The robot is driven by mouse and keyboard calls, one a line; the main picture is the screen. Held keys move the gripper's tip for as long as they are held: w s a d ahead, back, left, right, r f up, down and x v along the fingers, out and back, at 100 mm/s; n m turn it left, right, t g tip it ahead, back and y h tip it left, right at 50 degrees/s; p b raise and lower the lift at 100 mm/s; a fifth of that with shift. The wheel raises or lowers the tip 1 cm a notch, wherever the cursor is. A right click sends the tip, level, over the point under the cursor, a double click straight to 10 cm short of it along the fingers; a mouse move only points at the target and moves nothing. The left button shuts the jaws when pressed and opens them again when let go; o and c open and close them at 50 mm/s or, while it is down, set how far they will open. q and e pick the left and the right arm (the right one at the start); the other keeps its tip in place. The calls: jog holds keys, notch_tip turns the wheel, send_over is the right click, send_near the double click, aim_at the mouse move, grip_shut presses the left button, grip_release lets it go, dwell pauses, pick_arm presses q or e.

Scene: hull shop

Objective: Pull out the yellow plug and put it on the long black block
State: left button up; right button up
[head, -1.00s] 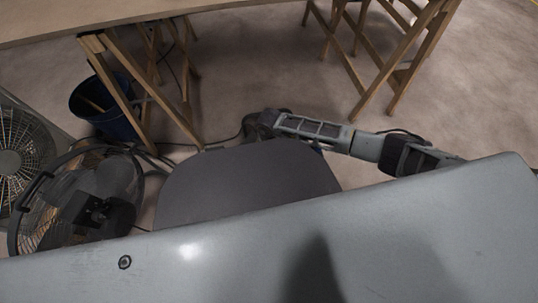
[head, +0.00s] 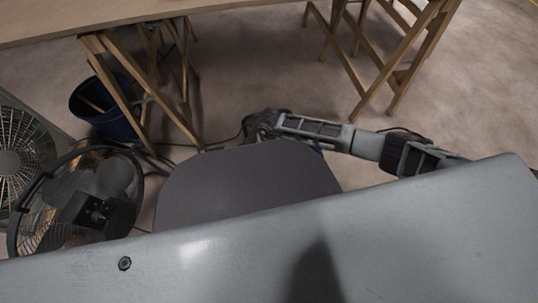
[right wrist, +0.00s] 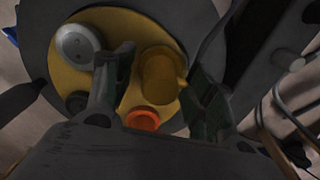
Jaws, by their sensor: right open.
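In the right wrist view, the yellow plug (right wrist: 158,76) stands up as a short cylinder from a round yellow face (right wrist: 135,27) with a dark rim. My right gripper (right wrist: 163,80) is open, with one finger on each side of the plug; I cannot tell whether either touches it. A long dark bar (right wrist: 262,35) at the upper right may be the long black block; I cannot tell for sure. In the head view, the plug and the right gripper are hidden. My left gripper is in neither view.
Beside the plug are a grey round cap (right wrist: 76,46), an orange ring (right wrist: 142,118) and a dark knob (right wrist: 77,102). In the head view, a big grey hull surface (head: 400,235) and a dark panel (head: 240,185) fill the front. A fan (head: 95,205) stands left, a bucket (head: 105,108) behind.

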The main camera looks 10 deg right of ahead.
aim_at(269, 152)
jog(key=shift+c, duration=0.2)
dwell(0.3)
jog(key=c, duration=0.7)
grip_shut()
jog(key=shift+r, duration=0.15)
jog(key=shift+r+p, duration=2.15)
jog(key=shift+r, duration=0.7)
